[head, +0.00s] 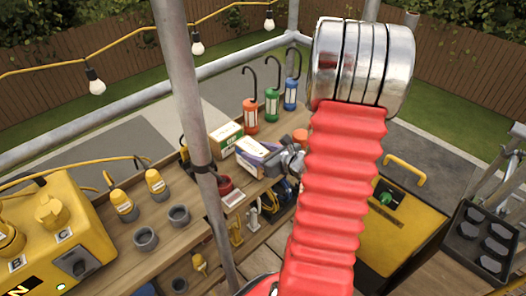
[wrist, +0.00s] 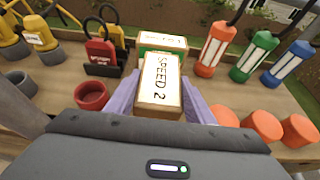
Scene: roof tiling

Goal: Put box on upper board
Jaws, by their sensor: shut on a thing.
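My gripper (head: 272,160) is shut on a box (head: 250,145) with its purple fingers on both sides. In the wrist view, the held box (wrist: 160,82) has brown edges and a white face marked "SPEED 2", and sits between the fingers. The upper board (head: 160,215) is a wooden shelf, and the box is over or on it; contact with the wood is hidden. A second box (head: 224,137), white and green, stands on the board just behind the held one; it also shows in the wrist view (wrist: 164,42).
A red cup (wrist: 92,96), padlocks (wrist: 101,52) and orange caps (wrist: 262,122) flank the box. A grey pole (head: 190,90) rises left of my arm. A lower shelf (head: 180,268) holds more items.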

